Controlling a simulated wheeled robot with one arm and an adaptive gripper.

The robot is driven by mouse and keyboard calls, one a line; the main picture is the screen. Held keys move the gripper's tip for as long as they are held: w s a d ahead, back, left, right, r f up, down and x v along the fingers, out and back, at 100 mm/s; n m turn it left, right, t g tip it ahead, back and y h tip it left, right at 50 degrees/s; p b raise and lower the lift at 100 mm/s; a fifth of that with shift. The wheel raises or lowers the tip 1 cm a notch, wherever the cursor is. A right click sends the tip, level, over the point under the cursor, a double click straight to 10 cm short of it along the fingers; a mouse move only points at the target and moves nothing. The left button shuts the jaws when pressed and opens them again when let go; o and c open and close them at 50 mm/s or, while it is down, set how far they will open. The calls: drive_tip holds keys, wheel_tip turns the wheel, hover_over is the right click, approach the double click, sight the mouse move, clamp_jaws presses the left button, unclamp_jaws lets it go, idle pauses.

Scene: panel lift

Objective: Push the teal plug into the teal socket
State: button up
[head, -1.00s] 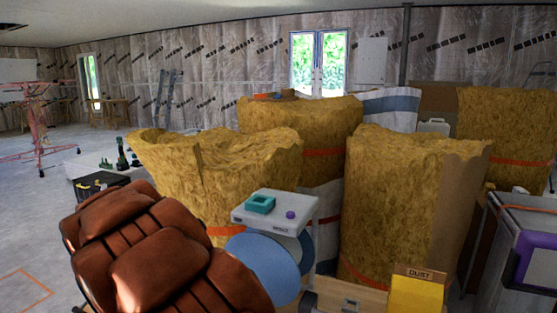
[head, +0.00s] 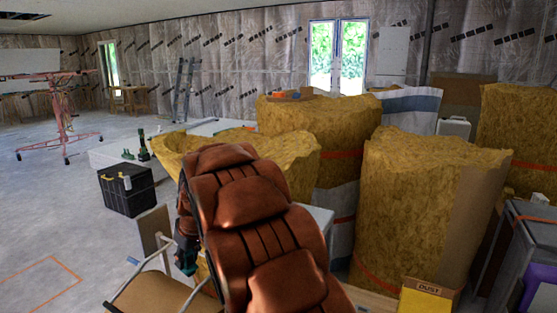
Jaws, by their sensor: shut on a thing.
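A large brown padded leather shape (head: 245,210) fills the near middle of the head view. I cannot tell whether it is part of my arm. It hides the teal socket and most of the light grey box; only a strip of the box's top (head: 320,219) shows at the brown shape's right edge. I cannot make out my gripper or the teal plug. A small dark teal and reddish thing (head: 187,258) shows at the brown shape's left edge, too small and partly covered to identify.
Yellow insulation rolls (head: 425,200) stand behind and to the right. A yellow DUST box (head: 425,300) is at the lower right. A tan seat (head: 160,293) with a pale frame is at the lower left, and a black case (head: 126,191) beyond it.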

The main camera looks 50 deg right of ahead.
drive_tip(key=s+d+r+n+p, duration=0.1)
drive_tip(key=s+d+r+p, duration=0.4)
drive_tip(key=d, duration=0.7)
drive_tip(key=s+d+r+n+p, duration=0.1)
drive_tip(key=s+d+r+p, duration=0.4)
drive_tip(key=d+r+p, duration=0.5)
wheel_tip(320, 180, up, 3)
drive_tip(key=shift+d+y, duration=0.3)
drive_tip(key=shift+d, duration=0.9)
drive_tip(key=shift+f, duration=0.15)
drive_tip(key=shift+f, duration=2.75)
drive_tip(key=shift+s+b, duration=0.1)
drive_tip(key=shift+b, duration=1.65)
drive_tip(key=shift+f+b, duration=0.45)
drive_tip(key=shift+f, duration=0.1)
drive_tip(key=o, duration=1.2)
drive_tip(key=shift+c, duration=0.2)
